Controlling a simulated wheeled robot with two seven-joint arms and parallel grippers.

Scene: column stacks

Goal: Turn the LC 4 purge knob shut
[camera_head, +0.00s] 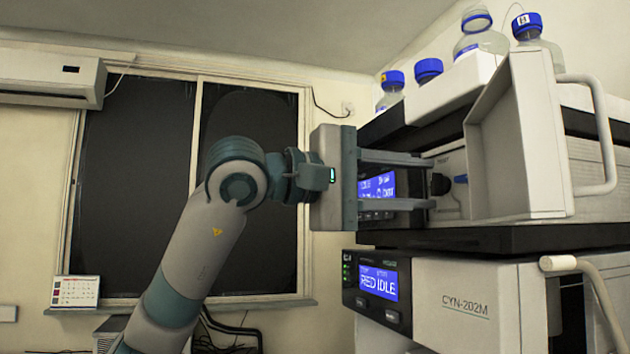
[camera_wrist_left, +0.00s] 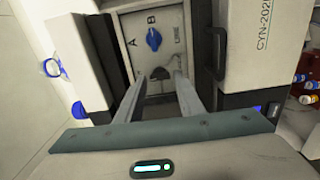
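A dark round knob (camera_head: 440,184) sits on the recessed front panel of the upper instrument; it also shows in the left wrist view (camera_wrist_left: 160,73). A blue knob (camera_wrist_left: 153,39) is farther along the same panel, near letters A and B, and shows in the head view (camera_head: 460,179). No LC 4 label is readable. My left gripper (camera_head: 429,182) is open, its two fingers pointing at the panel. The fingertips are at the dark knob, one on each side of its line; I cannot tell whether they touch it. My right gripper is not in view.
An open door (camera_head: 520,140) with a handle (camera_head: 606,140) stands just right of the knobs. The lower instrument (camera_head: 460,300), marked CYN-202M, is beneath, with its own handle (camera_head: 585,280). Blue-capped bottles (camera_head: 480,38) stand on top. Free room lies left, before the dark window (camera_head: 130,180).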

